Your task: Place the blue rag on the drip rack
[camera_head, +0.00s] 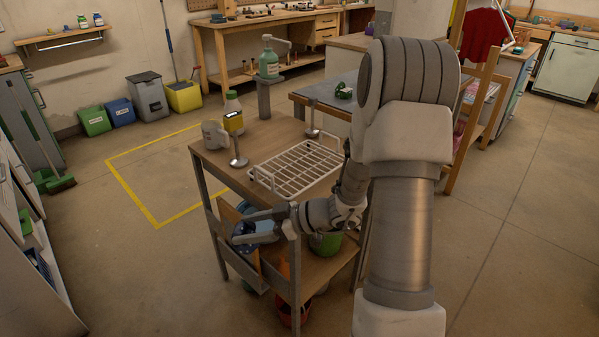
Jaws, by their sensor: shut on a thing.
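The drip rack (297,169) is a white wire rack with raised end handles, on the wooden top of a cart. My gripper (240,229) reaches in at the cart's front left, below the top and in front of the lower shelf area. Its jaws are shut on a small blue-grey cloth-like thing, which I take as the blue rag (266,226). The rag is small in view and partly hidden by the fingers and a cart post. The rack lies above and behind the gripper, apart from it.
A green bucket (325,243) stands on the lower shelf. Cart posts and the top's edge are close to my gripper. Floor left of the cart is clear.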

